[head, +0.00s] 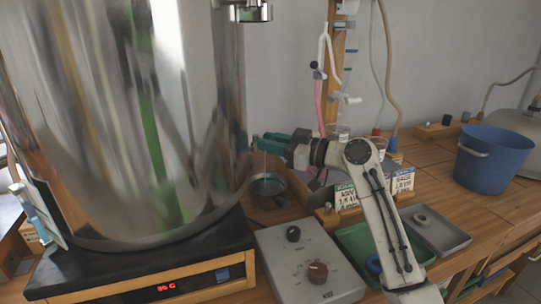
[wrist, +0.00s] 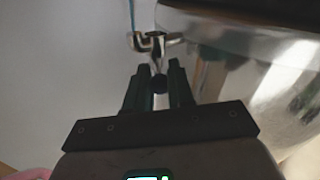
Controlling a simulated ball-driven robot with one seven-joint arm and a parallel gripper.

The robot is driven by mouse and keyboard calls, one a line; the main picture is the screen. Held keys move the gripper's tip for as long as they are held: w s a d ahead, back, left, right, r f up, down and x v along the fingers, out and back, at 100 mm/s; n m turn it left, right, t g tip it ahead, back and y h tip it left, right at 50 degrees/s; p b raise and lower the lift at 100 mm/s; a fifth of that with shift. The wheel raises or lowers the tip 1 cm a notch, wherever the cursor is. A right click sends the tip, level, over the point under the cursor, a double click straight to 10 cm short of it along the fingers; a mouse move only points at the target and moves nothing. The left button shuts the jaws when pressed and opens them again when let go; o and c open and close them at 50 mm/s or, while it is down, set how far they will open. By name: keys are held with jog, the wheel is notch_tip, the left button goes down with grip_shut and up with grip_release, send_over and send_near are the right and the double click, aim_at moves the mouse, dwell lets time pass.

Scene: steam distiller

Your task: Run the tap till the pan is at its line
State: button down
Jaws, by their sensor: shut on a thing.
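The big steel boiler (head: 120,110) fills the left of the head view. My gripper (head: 268,141) reaches to its lower right side, with green fingers hiding most of the tap there. In the wrist view, my gripper (wrist: 160,85) is shut on the dark tap handle (wrist: 160,83), with shiny metal tap parts (wrist: 153,42) beyond it. A small round pan (head: 268,186) stands below the fingers and holds some liquid. A thin pale vertical line between fingers and pan looks like running water. I cannot make out the pan's line or its level against it.
The boiler stands on a black base with a red display (head: 166,287). A grey control box (head: 300,262) with two knobs lies in front of the pan. Green (head: 365,240) and grey (head: 438,230) trays, small boxes (head: 403,181) and a blue bucket (head: 494,158) stand to the right.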

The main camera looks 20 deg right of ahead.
jog(key=shift+d+y+b, duration=0.15)
jog(key=shift+y+b, duration=0.15)
jog(key=shift+b, duration=0.1)
jog(key=c, duration=1.3)
grip_release()
jog(key=shift+w, duration=0.1)
jog(key=v, duration=1)
jog(key=shift+s+d+r+p, duration=0.15)
jog(key=shift+s+d+p, duration=0.15)
jog(key=shift+p, duration=0.15)
